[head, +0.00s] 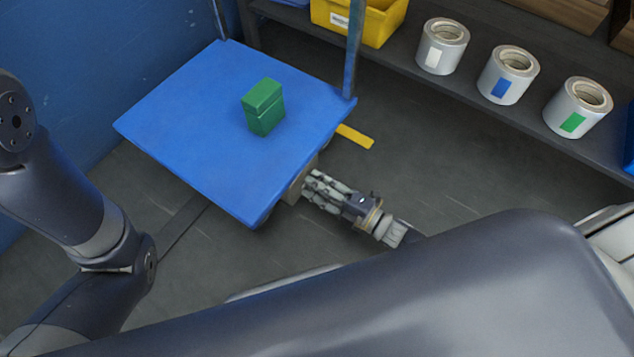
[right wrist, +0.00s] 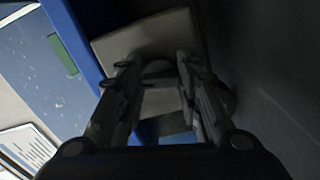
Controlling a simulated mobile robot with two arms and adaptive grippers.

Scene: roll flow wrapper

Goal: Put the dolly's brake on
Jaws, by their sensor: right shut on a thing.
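The blue dolly (head: 190,130) stands on the floor at the left of the head view, with its flat deck toward me. A beige-grey housing (head: 297,187) sits low at its right edge and shows as a pale plate in the right wrist view (right wrist: 150,42). My right gripper (head: 309,187) is at this housing, below deck level. In the right wrist view its fingers (right wrist: 158,75) are closed around a dark grey piece, seemingly the brake lever; its setting is hard to tell. My left arm shows at the left, but its gripper is out of view.
A green box (head: 264,108) stands on the dolly deck. A dark shelf (head: 470,85) at the back right holds a yellow bin (head: 370,22) and several film rolls (head: 508,75). A yellow floor strip (head: 355,137) lies right of the dolly. A blue wall (head: 100,60) is behind it.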

